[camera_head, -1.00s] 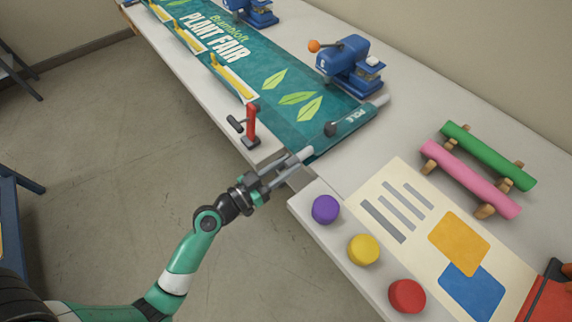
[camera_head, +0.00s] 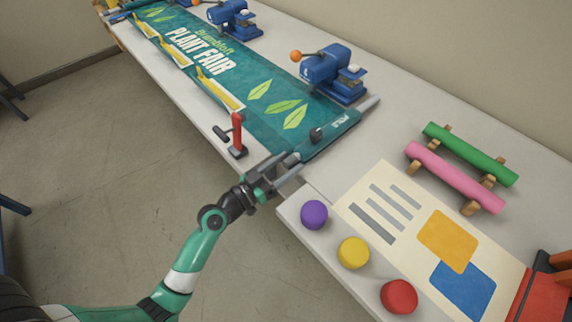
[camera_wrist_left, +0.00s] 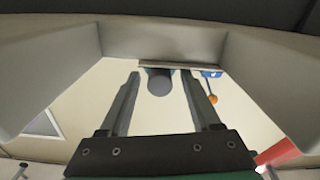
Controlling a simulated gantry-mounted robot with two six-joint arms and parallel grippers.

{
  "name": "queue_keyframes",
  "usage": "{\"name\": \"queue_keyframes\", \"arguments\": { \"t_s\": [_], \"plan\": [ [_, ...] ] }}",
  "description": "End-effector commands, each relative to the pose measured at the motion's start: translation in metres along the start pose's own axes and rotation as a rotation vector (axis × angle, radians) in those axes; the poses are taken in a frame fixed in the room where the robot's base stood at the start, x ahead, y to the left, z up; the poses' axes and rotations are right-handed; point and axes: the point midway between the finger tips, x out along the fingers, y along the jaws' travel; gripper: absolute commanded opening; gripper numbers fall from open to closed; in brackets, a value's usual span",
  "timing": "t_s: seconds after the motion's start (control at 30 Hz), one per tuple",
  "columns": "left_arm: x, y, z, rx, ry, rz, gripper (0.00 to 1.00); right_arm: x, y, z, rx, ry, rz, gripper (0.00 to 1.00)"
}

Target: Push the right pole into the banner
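The teal banner (camera_head: 275,75) with "PLANT FAIR" lettering lies along the table. Its sleeve (camera_head: 336,127) crosses the right end. The grey right pole sits inside this sleeve, and its far tip (camera_head: 370,104) sticks out beyond the sleeve's far end. In the left wrist view the pole's round near end (camera_wrist_left: 160,84) shows at the teal sleeve mouth, between the fingers and ahead of them. My left gripper (camera_head: 288,166) is at the sleeve's near end, over the table edge. Its fingers (camera_wrist_left: 160,90) are apart, with a gap on both sides of the pole. My right gripper is out of view.
A blue press with an orange knob (camera_head: 332,72) stands close behind the sleeve. A red-handled clamp (camera_head: 237,134) stands at the front edge beside my left gripper. Purple (camera_head: 314,214), yellow (camera_head: 354,252) and red (camera_head: 399,296) buttons line the nearer table section.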

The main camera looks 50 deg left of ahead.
Motion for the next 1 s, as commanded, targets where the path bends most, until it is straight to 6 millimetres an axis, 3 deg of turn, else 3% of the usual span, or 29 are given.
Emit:
{"name": "queue_keyframes", "arguments": {
  "t_s": [0.37,0.47,0.8,1.0],
  "plan": [
    [-0.006,-0.001,0.0,-0.002,0.002,-0.002,0.66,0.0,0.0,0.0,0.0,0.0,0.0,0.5],
    [-0.021,-0.001,0.0,-0.001,0.001,-0.003,0.66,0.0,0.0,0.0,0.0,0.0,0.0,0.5],
    [-0.098,-0.002,0.002,-0.002,0.0,-0.007,0.66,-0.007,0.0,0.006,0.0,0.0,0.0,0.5],
    [-0.116,0.0,0.0,-0.001,0.002,-0.001,0.66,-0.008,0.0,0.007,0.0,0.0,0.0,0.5]
  ]
}}
